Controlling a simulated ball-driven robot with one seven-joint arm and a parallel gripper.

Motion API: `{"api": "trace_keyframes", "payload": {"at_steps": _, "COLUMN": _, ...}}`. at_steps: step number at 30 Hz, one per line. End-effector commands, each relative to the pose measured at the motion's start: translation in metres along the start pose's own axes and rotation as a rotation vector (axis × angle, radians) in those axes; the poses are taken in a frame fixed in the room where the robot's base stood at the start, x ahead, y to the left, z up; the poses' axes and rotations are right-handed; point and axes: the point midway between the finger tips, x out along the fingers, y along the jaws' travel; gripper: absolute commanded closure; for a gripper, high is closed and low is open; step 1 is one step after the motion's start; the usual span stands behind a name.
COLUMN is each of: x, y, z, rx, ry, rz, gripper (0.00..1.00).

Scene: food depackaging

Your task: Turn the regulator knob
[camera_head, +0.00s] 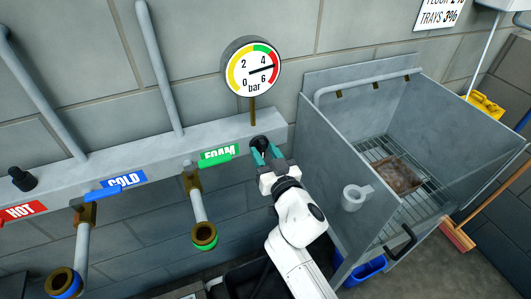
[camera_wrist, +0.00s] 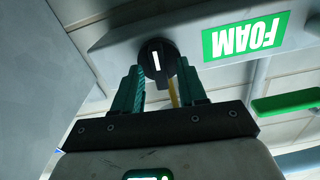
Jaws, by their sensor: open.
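The regulator knob (camera_wrist: 157,60) is black and round with a white pointer line. It sits on the grey rail just beside the green FOAM label (camera_wrist: 245,37). In the head view the knob (camera_head: 260,143) is below the pressure gauge (camera_head: 252,69), whose needle points between 4 and 6 bar. My gripper (camera_head: 266,155) is at the knob with its teal fingers open. In the wrist view the fingers (camera_wrist: 160,80) stand on either side of the knob's lower part. I cannot tell whether either finger touches it.
The FOAM valve's green handle (camera_wrist: 288,103) is close beside my gripper. The COLD valve (camera_head: 120,184) and HOT label (camera_head: 22,212) are further left on the rail. A grey steel sink (camera_head: 325,150) with a wire rack is close on the right.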

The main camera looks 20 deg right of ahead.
Motion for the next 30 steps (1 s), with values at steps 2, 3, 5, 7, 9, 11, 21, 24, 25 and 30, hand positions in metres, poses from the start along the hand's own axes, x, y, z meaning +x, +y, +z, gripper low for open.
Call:
{"api": "trace_keyframes", "payload": {"at_steps": 2, "x": 0.0, "y": 0.0002, "z": 0.0002, "rx": 0.0, "ry": 0.0, "rz": 0.0, "gripper": 0.58}}
{"api": "trace_keyframes", "payload": {"at_steps": 3, "x": -0.0001, "y": 0.0002, "z": 0.0002, "rx": 0.0, "ry": 0.0, "rz": 0.0, "gripper": 0.58}}
{"api": "trace_keyframes", "payload": {"at_steps": 5, "x": -0.0002, "y": 0.0002, "z": 0.0002, "rx": 0.0, "ry": 0.0, "rz": 0.0, "gripper": 0.58}}
{"api": "trace_keyframes", "payload": {"at_steps": 7, "x": -0.0002, "y": 0.0002, "z": 0.0002, "rx": 0.0, "ry": 0.0, "rz": 0.0, "gripper": 0.64}}
{"api": "trace_keyframes", "payload": {"at_steps": 9, "x": -0.0003, "y": 0.0002, "z": 0.0002, "rx": 0.0, "ry": 0.0, "rz": 0.0, "gripper": 0.71}}
{"api": "trace_keyframes", "payload": {"at_steps": 11, "x": -0.0003, "y": 0.0003, "z": 0.0002, "rx": 0.0, "ry": 0.0, "rz": 0.001, "gripper": 0.77}}
{"api": "trace_keyframes", "payload": {"at_steps": 21, "x": -0.0004, "y": 0.0002, "z": 0.0003, "rx": 0.0, "ry": -0.001, "rz": 0.0, "gripper": 1.0}}
{"api": "trace_keyframes", "payload": {"at_steps": 24, "x": -0.0005, "y": 0.0002, "z": 0.0003, "rx": -0.001, "ry": -0.001, "rz": 0.0, "gripper": 1.0}}
{"api": "trace_keyframes", "payload": {"at_steps": 25, "x": -0.0005, "y": 0.0002, "z": 0.0003, "rx": -0.001, "ry": -0.001, "rz": 0.0, "gripper": 1.0}}
{"api": "trace_keyframes", "payload": {"at_steps": 30, "x": -0.0005, "y": 0.0002, "z": 0.0004, "rx": -0.021, "ry": -0.001, "rz": 0.001, "gripper": 1.0}}
